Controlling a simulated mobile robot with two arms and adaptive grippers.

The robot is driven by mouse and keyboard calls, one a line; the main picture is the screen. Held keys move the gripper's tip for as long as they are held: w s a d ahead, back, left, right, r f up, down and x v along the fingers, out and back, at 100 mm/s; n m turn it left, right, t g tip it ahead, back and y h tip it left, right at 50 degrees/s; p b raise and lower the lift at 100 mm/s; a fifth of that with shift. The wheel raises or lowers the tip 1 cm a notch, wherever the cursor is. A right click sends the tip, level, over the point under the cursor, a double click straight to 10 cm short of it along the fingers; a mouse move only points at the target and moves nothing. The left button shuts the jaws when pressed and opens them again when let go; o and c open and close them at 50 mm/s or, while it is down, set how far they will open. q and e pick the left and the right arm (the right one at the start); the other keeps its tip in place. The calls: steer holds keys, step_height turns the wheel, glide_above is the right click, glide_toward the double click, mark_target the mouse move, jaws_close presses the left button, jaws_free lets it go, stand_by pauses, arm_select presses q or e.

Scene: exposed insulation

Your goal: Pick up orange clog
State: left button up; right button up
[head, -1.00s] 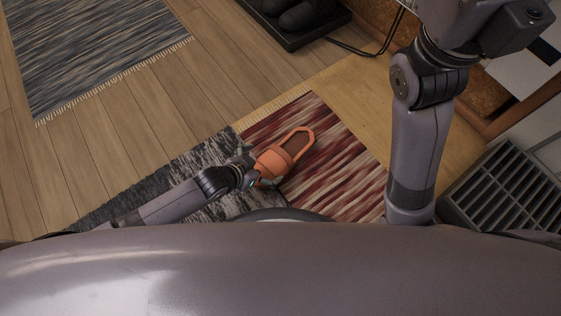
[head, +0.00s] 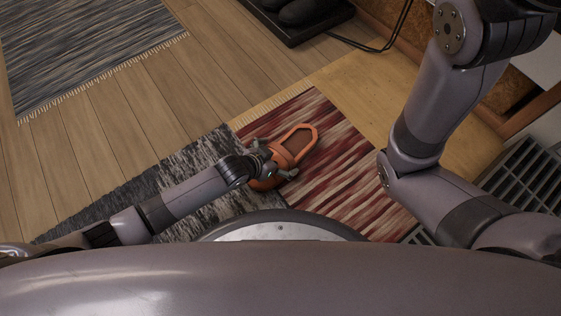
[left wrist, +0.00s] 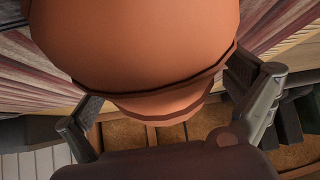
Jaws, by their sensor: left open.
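The orange clog (head: 293,146) lies on the red striped rug in the head view. My left gripper (head: 280,168) is at the clog's near end, with its fingers spread to either side of it. In the left wrist view the clog (left wrist: 135,45) fills the upper middle, very close to the camera. The open fingers of the left gripper (left wrist: 165,105) stand to the left and right of it. I cannot tell whether either finger touches it. My right arm shows at the right of the head view, but its gripper is outside the picture.
The clog's red striped rug (head: 345,165) borders a grey and black rug (head: 200,170). Another grey rug (head: 80,45) lies at the upper left on the wood floor (head: 110,125). A black tray with dark shoes (head: 300,15) is at the top. A grey grate (head: 525,185) is at the right.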

arm_select(q)
steer(key=shift+w+d+f, duration=0.35)
steer(key=shift+f, duration=0.05)
steer(key=c, duration=1.2)
